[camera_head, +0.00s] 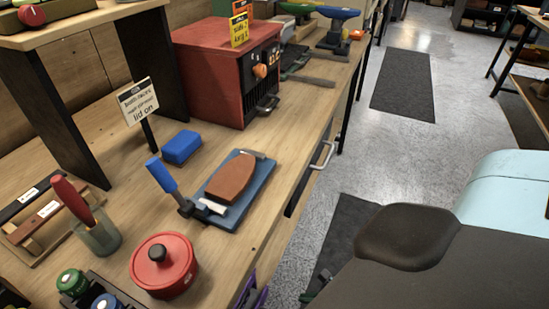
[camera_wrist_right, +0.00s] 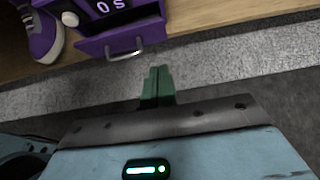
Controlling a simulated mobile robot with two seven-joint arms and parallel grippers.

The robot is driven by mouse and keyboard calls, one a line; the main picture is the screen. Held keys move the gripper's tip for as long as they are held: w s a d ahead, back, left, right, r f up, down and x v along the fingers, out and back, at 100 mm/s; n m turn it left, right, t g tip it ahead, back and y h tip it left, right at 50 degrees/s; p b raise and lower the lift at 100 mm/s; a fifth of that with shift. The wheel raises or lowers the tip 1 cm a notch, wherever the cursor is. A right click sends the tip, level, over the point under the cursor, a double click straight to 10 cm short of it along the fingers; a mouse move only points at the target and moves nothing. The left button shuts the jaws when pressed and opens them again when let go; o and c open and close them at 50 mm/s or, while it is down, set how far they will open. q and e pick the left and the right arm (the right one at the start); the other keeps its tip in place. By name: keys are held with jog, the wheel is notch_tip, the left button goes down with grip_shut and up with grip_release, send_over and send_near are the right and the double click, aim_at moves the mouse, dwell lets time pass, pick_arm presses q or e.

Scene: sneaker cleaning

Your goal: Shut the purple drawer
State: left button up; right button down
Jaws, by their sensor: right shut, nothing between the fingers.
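The purple drawer (camera_wrist_right: 107,45) is at the top of the right wrist view, with a metal handle (camera_wrist_right: 126,52) on its front. Its front stands out from the purple box behind it, at the edge of the wooden table, and looks partly open. A bit of purple (camera_head: 254,296) shows at the bottom of the head view. My right gripper (camera_wrist_right: 157,72) has its green fingers shut and empty, over the floor in front of the drawer, apart from it. It shows small in the head view (camera_head: 318,284). My left gripper is not in view.
A purple sneaker (camera_wrist_right: 40,32) stands left of the drawer. On the table (camera_head: 225,258) are a red lidded pot (camera_head: 175,275), a blue board (camera_head: 258,185) with a brown sole shape, a blue block (camera_head: 181,147) and a red box (camera_head: 215,75). Floor beside the table is free.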

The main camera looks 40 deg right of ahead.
aim_at(266, 291)
jog(key=b+x, duration=0.1)
jog(key=x, duration=0.2)
jog(key=w+r+b+x, duration=0.1)
jog(key=x, duration=0.3)
jog(key=b+x, duration=0.1)
jog(key=x, duration=0.3)
jog(key=shift+w+a+r, duration=0.2)
jog(key=shift+w+a, duration=0.1)
jog(key=shift+w, duration=0.15)
jog(key=shift+w+a, duration=0.15)
jog(key=shift+w, duration=0.15)
jog(key=w, duration=0.1)
jog(key=w+a, duration=0.1)
jog(key=w, duration=0.2)
jog(key=shift+a, duration=0.3)
jog(key=shift+w+a, duration=0.1)
